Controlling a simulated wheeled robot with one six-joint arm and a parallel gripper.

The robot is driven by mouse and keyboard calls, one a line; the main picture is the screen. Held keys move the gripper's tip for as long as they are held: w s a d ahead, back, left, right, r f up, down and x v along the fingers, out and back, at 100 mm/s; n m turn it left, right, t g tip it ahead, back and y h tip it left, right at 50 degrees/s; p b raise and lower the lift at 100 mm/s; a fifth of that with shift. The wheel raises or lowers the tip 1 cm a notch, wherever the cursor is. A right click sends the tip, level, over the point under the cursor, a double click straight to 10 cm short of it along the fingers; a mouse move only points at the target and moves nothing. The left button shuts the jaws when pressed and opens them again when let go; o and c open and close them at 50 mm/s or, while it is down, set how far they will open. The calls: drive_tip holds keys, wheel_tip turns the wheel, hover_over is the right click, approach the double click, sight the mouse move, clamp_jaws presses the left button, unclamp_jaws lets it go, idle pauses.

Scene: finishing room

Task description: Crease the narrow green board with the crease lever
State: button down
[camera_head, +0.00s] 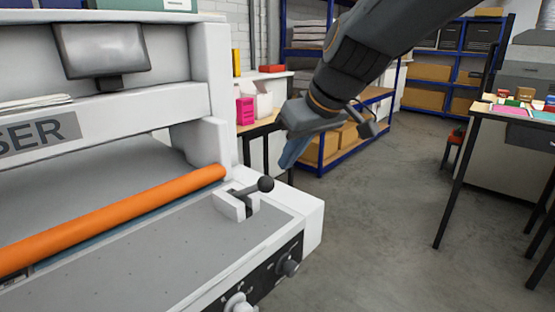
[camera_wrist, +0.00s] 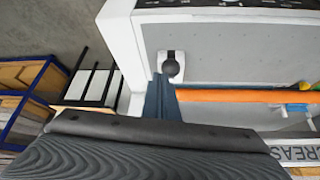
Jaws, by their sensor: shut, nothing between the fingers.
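The crease lever (camera_head: 265,184) has a black ball knob on a short arm. It rises from a white slotted block at the right end of the grey creaser bed (camera_head: 190,235). In the wrist view the knob (camera_wrist: 171,68) is just beyond the fingertips. My gripper (camera_head: 290,155) is shut and empty, pointing down behind and to the right of the lever, apart from it in the head view. The blue fingers also show in the wrist view (camera_wrist: 161,98). I cannot make out a narrow green board; a tiny green patch (camera_wrist: 305,86) by the roller is too small to identify.
An orange roller (camera_head: 120,218) crosses the creaser bed, and the machine's white side wall (camera_head: 212,90) rises left of my gripper. Blue shelving (camera_head: 322,160) with boxes stands behind. A table (camera_head: 515,114) with coloured items is at right. The floor between is clear.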

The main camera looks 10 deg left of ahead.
drive_tip(key=shift+s+d+f+b, duration=0.1)
drive_tip(key=shift+s+d+b, duration=0.25)
drive_tip(key=shift+s+d, duration=0.7)
drive_tip(key=shift+s+d+f+b, duration=0.1)
drive_tip(key=shift+s+d+b, duration=0.2)
drive_tip(key=shift+s+d, duration=0.7)
drive_tip(key=shift+w+d, duration=0.2)
drive_tip(key=shift+d, duration=0.05)
drive_tip(key=s+d+f+m+g+h, duration=0.2)
drive_tip(key=s+d+f+m, duration=0.2)
drive_tip(key=d+f, duration=0.5)
drive_tip(key=s+d+f+m+g+h, duration=0.2)
drive_tip(key=s+d+f+m, duration=0.3)
drive_tip(key=d+f, duration=0.5)
wheel_tip(320, 180, down, 3)
drive_tip(key=shift+s+f+g+h, duration=0.1)
drive_tip(key=shift+s+g+h, duration=0.25)
drive_tip(key=shift+s, duration=0.45)
